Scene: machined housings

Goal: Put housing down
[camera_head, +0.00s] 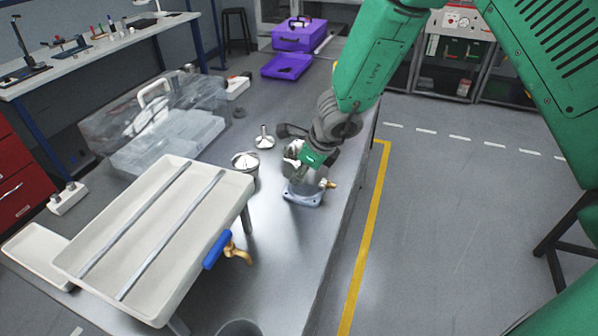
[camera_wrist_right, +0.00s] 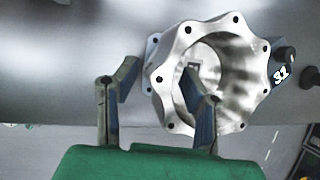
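The housing (camera_head: 304,191) stands upright on the grey table, with a flat flange at its base and a brass fitting on its side. My right gripper (camera_head: 298,150) is right over it and hides part of its top. In the right wrist view the housing (camera_wrist_right: 239,62) shows its scalloped rim with bolt holes and its open bore. There my right gripper (camera_wrist_right: 160,92) has its fingers apart. Whether that finger touches the inner wall cannot be told. My left gripper is not in view.
A white tray rack (camera_head: 150,235) with a blue-handled brass tap (camera_head: 218,250) stands left. Metal funnel-like parts (camera_head: 264,138) stand beside the housing. A clear case (camera_head: 165,135) and purple box (camera_head: 298,36) lie further back. The table's right edge is close; bare table lies in front.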

